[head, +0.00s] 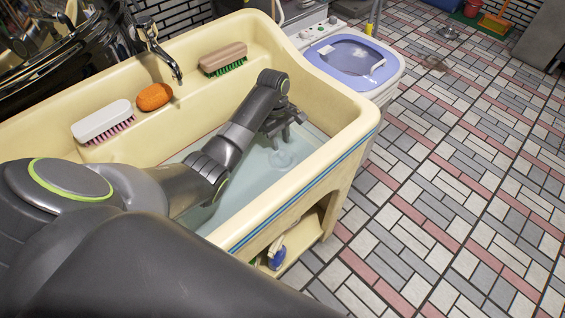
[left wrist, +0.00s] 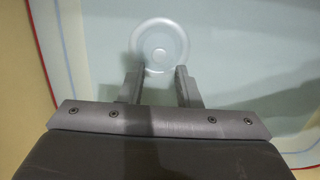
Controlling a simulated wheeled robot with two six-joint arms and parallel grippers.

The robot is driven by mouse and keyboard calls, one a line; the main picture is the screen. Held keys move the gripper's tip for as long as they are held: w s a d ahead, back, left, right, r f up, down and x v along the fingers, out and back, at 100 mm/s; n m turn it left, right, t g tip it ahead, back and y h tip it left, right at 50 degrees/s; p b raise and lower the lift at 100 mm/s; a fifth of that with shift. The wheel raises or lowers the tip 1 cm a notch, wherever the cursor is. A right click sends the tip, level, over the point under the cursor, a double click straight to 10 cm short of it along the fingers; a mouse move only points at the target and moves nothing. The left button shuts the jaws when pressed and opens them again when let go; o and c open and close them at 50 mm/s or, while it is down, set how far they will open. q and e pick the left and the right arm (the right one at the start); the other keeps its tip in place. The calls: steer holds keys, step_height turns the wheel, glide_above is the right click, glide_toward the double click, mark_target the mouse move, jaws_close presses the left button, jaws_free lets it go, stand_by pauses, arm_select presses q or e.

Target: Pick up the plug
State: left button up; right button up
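In the left wrist view the plug (left wrist: 160,46) is a whitish disc with rings, just beyond my fingertips. My left gripper (head: 283,138) reaches down into the sink close above the plug. In the left wrist view its two fingers (left wrist: 157,73) are apart with nothing held between them. The fingertips lie near the plug's lower edge in that view; whether they touch it I cannot tell. My right gripper is not in view.
A white brush (head: 101,121), an orange sponge (head: 154,97) and a wooden brush (head: 223,57) lie on the sink's back ledge near the tap (head: 156,48). A washing machine (head: 353,59) stands behind.

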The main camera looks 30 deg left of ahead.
mark_target(282, 153)
arm_select(q)
steer(key=shift+d+f, duration=0.1)
steer(key=shift+f, duration=0.55)
steer(key=f, duration=0.1)
steer(key=f+b, duration=0.1)
steer(key=f, duration=0.2)
steer(key=shift+s+d+f, duration=0.15)
steer(key=shift+d+f, duration=0.1)
steer(key=shift+d, duration=0.1)
steer(key=shift+f, duration=0.3)
steer(key=shift+r, duration=0.1)
jaws_close()
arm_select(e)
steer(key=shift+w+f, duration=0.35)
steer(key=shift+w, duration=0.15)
